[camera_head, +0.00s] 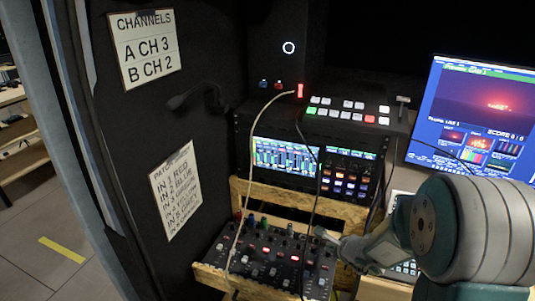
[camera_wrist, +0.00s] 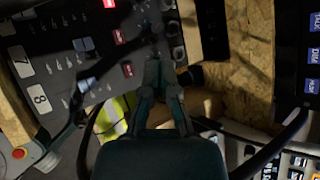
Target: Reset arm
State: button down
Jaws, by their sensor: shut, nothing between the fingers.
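My arm reaches in from the right in the head view. My gripper (camera_head: 324,234) is shut and empty. Its tip is at the right side of the mixer panel (camera_head: 262,262) with its knobs and lit buttons. In the wrist view my gripper (camera_wrist: 160,68) points at the edge of the panel with red lit buttons (camera_wrist: 98,50). I cannot tell whether the fingertips touch the panel or a cable there.
A pale cable (camera_head: 257,140) and a dark cable hang in front of the rack screen (camera_head: 285,158). A switcher (camera_head: 345,110) sits above, and a monitor (camera_head: 475,115) stands right. Two signs (camera_head: 145,47) (camera_head: 177,190) hang on the left wall. Open floor (camera_head: 45,235) lies at far left.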

jog(key=s+a+r+n+g+y, duration=0.1)
jog(key=s+a+r+n, duration=0.3)
jog(key=s+r+n, duration=0.3)
jog(key=s+a+r+n+g+y, duration=0.1)
jog(key=s+a+r+n+y, duration=0.1)
jog(key=s+a+r+n, duration=0.5)
jog(key=s+d+r+n+h, duration=0.3)
jog(key=s+d+n, duration=0.1)
jog(key=s+d, duration=0.1)
jog(key=s+d+r+n+h, duration=0.3)
jog(key=s+d+n, duration=0.1)
jog(key=s, duration=0.4)
jog(key=shift+d+r+g+h, duration=0.3)
jog(key=shift+d+g+h, duration=0.1)
jog(key=shift+d, duration=0.5)
